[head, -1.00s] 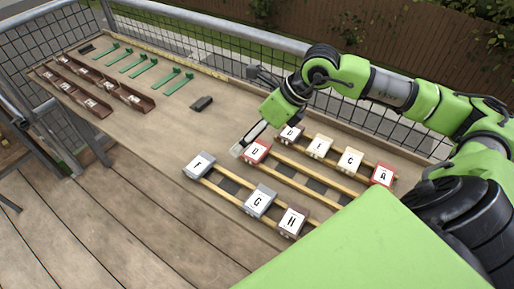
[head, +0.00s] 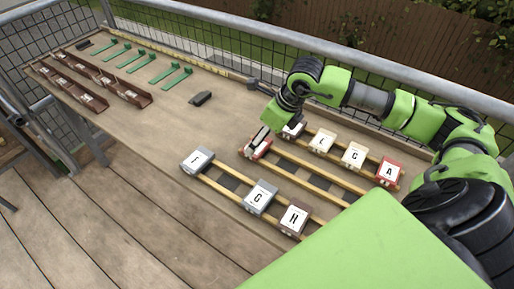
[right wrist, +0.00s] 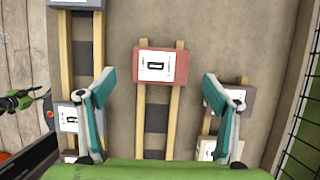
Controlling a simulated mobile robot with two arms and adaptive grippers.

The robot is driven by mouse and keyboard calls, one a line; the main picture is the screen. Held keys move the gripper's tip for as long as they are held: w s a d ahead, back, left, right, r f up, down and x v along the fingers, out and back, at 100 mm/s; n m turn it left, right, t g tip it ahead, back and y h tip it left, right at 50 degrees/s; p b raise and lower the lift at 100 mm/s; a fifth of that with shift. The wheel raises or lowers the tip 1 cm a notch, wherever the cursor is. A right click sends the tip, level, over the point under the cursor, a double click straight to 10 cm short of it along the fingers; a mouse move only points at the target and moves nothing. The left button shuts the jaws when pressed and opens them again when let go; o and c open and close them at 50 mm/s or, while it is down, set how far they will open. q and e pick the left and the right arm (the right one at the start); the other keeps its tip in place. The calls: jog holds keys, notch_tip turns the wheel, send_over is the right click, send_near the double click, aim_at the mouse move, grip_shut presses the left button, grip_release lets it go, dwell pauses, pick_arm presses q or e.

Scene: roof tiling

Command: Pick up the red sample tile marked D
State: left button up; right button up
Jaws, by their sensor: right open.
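The red tile marked D (head: 262,152) sits at the left end of the middle pair of wooden rails. My right gripper (head: 258,139) is over it and covers most of its label in the head view. In the right wrist view the tile D (right wrist: 177,68) lies flat, label facing up, between and a little ahead of the spread fingertips of my right gripper (right wrist: 159,76). The fingers are open, with a gap on both sides of the tile.
Another red tile, marked A (head: 388,171), is at the right end of the back rails, with cream tiles (head: 353,155) and a dark brown tile (head: 291,130) beside it. Grey tiles (head: 260,197) and a brown tile (head: 295,218) lie on the front rails.

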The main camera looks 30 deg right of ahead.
jog(key=b+x, duration=0.1)
jog(key=x, duration=0.2)
jog(key=shift+w+f, duration=0.1)
jog(key=shift+f, duration=0.3)
jog(key=shift+r, duration=0.1)
jog(key=c, duration=1.3)
jog(key=shift+d+r, duration=0.1)
